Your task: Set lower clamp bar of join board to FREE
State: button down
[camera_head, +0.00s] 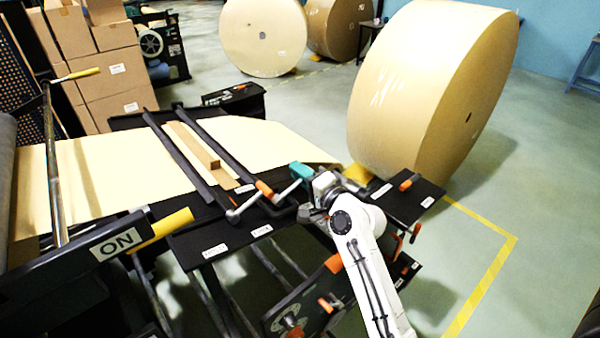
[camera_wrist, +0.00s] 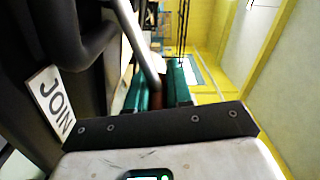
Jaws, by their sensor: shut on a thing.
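The black join board (camera_head: 190,243) carries two dark clamp bars, a left one (camera_head: 182,157) and a right one (camera_head: 222,150), lying across the kraft paper. I cannot tell which is the lower. One metal lever (camera_head: 245,206) has an orange knob (camera_head: 264,188). A second lever (camera_head: 286,190) ends at the teal fingers of my gripper (camera_head: 300,171). In the wrist view, the fingers (camera_wrist: 157,88) are shut around a reddish handle (camera_wrist: 156,96) at the end of the metal lever (camera_wrist: 137,45). A JOIN label (camera_wrist: 51,106) lies left of them. Other labels on the board are too small to read.
A large kraft roll (camera_head: 425,85) stands behind my gripper. Black plates with orange knobs (camera_head: 406,185) lie beside and below my arm. Cartons (camera_head: 105,75) stand at back left. Open floor lies at right.

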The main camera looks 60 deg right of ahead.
jog(key=shift+f, duration=0.15)
jog(key=c, duration=1)
grip_release()
jog(key=shift+c, duration=0.2)
jog(key=b+v, duration=0.2)
jog(key=v, duration=0.9)
jog(key=shift+w, duration=0.15)
